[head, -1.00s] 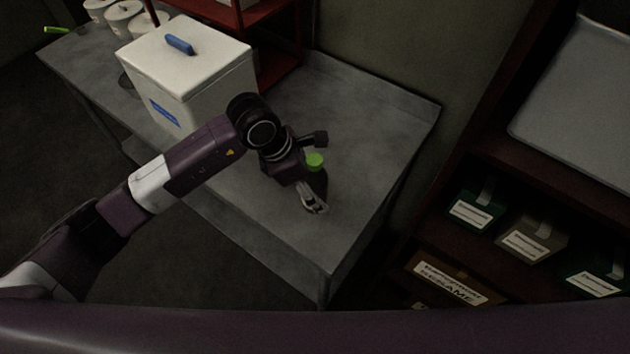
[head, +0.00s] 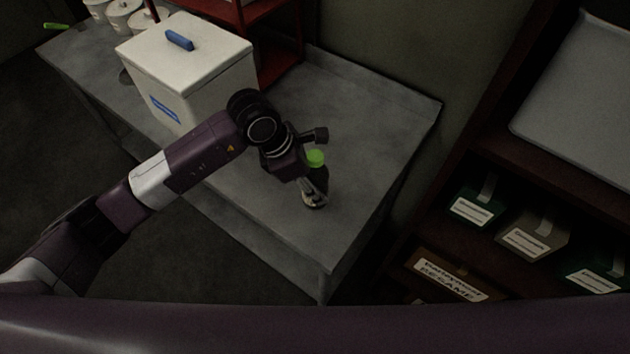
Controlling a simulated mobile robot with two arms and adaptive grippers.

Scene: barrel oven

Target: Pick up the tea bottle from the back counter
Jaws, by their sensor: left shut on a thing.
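The tea bottle (head: 317,174) is dark with a bright green cap and stands on the grey back counter (head: 365,110), near its right end. My left gripper (head: 313,198) is at the bottle's near side, shut on it, with the fingers around its lower body. The wrist hides part of the bottle's left side. I cannot tell whether its base touches the counter. My right gripper is not in view.
A white lidded box (head: 190,65) with a blue handle stands left of my wrist. A red rack (head: 278,50) is behind it. White canisters (head: 125,15) stand at the far left. A dark shelf (head: 500,175) with labelled boxes is at right.

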